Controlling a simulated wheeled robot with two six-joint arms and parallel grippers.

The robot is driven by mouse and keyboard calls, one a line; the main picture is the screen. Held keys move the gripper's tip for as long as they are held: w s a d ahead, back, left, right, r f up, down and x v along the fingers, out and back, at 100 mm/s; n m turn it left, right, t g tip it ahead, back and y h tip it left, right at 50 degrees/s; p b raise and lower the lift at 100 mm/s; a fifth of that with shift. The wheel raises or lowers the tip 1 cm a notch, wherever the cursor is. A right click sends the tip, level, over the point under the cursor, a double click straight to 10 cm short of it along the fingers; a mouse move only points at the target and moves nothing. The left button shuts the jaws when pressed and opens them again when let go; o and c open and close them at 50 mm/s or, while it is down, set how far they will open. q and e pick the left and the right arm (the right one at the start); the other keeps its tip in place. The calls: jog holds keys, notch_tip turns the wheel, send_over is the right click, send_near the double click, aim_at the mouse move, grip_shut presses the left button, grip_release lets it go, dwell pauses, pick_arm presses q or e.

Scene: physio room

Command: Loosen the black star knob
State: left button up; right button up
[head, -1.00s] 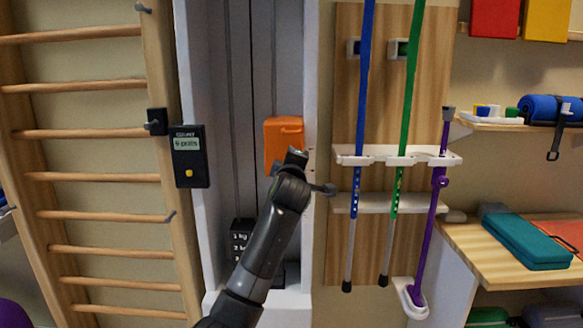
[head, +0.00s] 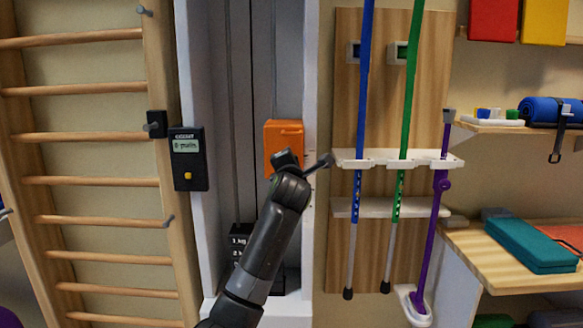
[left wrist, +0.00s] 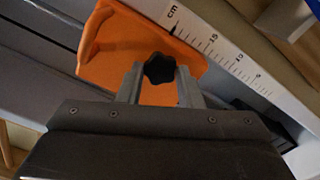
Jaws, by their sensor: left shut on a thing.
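The black star knob (left wrist: 158,68) shows in the left wrist view in front of the orange carriage (left wrist: 118,42). My left gripper (left wrist: 157,80) has one finger on each side of the knob and is shut on it. In the head view the orange carriage (head: 284,138) sits on the right side of the grey upright column. My left arm's dark wrist covers its lower part there and hides the knob and fingertips. My right gripper is in neither view.
A white cm scale (left wrist: 211,42) runs beside the carriage. A black display box (head: 188,160) hangs left of the column, next to wooden wall bars (head: 85,137). Blue (head: 361,100) and green (head: 410,80) poles stand in a white rack to the right.

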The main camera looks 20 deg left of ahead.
pick_arm(q)
jog(key=shift+n, duration=0.3)
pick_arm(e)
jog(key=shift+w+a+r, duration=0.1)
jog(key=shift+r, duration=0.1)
pick_arm(q)
jog(key=o, duration=1)
jog(key=shift+c, duration=0.2)
jog(key=v, duration=1.7)
jog(key=shift+s+b, duration=0.25)
jog(key=shift+b, duration=0.05)
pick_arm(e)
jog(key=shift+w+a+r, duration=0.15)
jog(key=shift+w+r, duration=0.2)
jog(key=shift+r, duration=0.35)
